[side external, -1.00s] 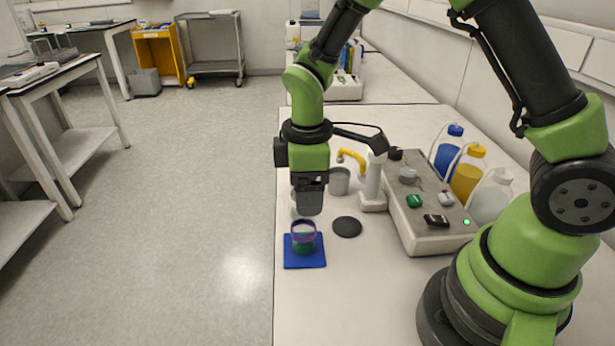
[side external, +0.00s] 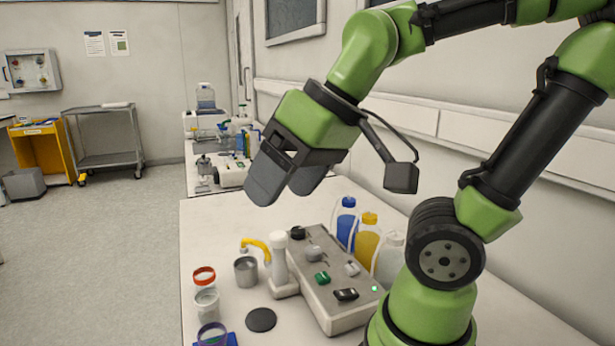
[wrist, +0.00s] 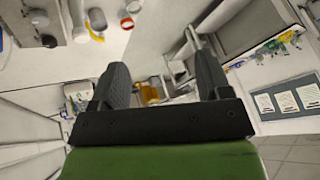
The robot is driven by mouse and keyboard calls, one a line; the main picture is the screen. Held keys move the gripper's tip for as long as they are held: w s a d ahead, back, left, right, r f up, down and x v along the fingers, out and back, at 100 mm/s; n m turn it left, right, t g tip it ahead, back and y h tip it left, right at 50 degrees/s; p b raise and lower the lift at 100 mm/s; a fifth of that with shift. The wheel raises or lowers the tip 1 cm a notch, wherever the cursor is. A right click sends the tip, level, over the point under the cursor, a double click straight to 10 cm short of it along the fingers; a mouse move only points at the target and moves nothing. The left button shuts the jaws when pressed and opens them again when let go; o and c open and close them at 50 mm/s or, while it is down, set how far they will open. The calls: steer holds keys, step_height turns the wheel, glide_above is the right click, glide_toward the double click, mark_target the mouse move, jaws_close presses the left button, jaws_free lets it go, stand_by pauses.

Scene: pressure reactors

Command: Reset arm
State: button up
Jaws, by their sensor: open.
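My gripper (side external: 285,183) is raised high above the bench, tilted down and to the left, with its jaws apart and nothing between them. The wrist view shows both fingers (wrist: 162,88) spread and empty. Below it on the bench stands the grey reactor unit (side external: 333,283) with its green knob and black switch. A cup with a purple rim (side external: 212,333) sits on a blue mat (side external: 232,340) at the bottom edge of the side view, partly cut off.
A white cup (side external: 207,304), a red-rimmed cup (side external: 204,275), a grey metal cup (side external: 246,272) and a black disc (side external: 261,320) stand left of the unit. Blue (side external: 346,222), yellow (side external: 367,241) and clear (side external: 388,259) bottles stand behind it. The air around my gripper is clear.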

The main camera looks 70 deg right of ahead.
steer(key=shift+s+r+m+t, duration=0.15)
steer(key=shift+s+m+t, duration=0.1)
steer(key=shift+s+m, duration=0.35)
steer(key=shift+s+r+m+t, duration=0.15)
steer(key=shift+s+m+t, duration=0.2)
steer(key=shift+s, duration=0.4)
